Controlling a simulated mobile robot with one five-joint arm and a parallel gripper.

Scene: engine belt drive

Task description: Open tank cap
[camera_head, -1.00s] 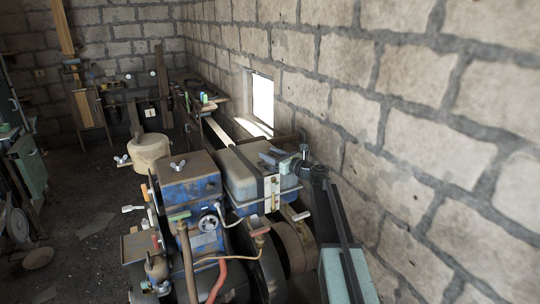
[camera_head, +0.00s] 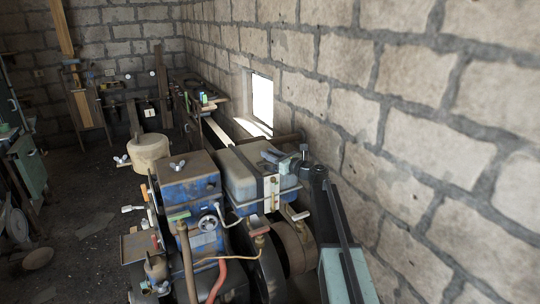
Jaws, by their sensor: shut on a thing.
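The tank (camera_head: 238,172) is a grey-white box with a blue lower part, on top of the engine in the middle of the view. A dark strap runs over it. My gripper (camera_head: 270,158) is at the tank's top right edge, reaching in from the right. Its jaws are shut on the tank cap, which is small and mostly hidden by the fingers. I cannot tell whether the cap is still seated on the tank or lifted.
A blue engine block (camera_head: 188,180) with a wing nut stands left of the tank. Pipes, a red hose (camera_head: 218,280) and a pulley wheel lie in front. The stone wall (camera_head: 430,120) is close on the right. A workbench and window are behind.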

